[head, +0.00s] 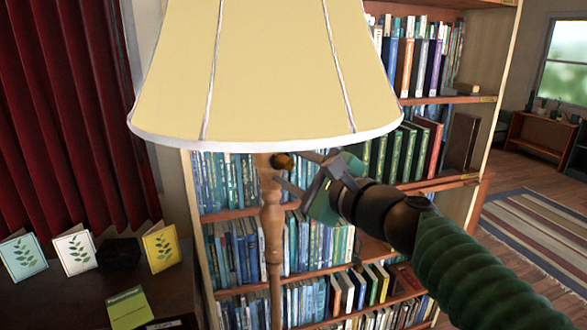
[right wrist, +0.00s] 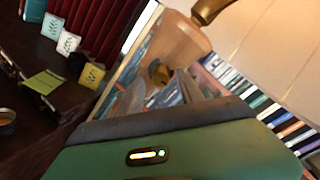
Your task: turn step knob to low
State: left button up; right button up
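A floor lamp with a cream shade (head: 265,75) and a turned wooden post (head: 272,225) stands in front of me. A small brass-orange step knob (head: 282,161) sits on the post just under the shade's rim; it also shows in the right wrist view (right wrist: 158,72). My right gripper (head: 289,170) comes in from the right, with its two grey fingers apart and pointing at the knob. The fingertips are close to the knob; I cannot tell whether they touch it. The knob's setting cannot be read. My left gripper is in neither view.
A full bookcase (head: 410,183) stands close behind the lamp. At left, a dark table (head: 55,300) bears several leaf-print cards (head: 161,247) and a green booklet (head: 128,308). The shade hangs low over the gripper. Open floor with a striped rug (head: 540,240) lies at right.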

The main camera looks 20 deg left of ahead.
jog(key=shift+s+r, duration=0.1)
jog(key=shift+r, duration=0.05)
jog(key=shift+s+d, duration=0.15)
jog(key=shift+d, duration=0.05)
jog(key=b+v, duration=0.3)
jog(key=v, duration=1.3)
jog(key=shift+d, duration=0.2)
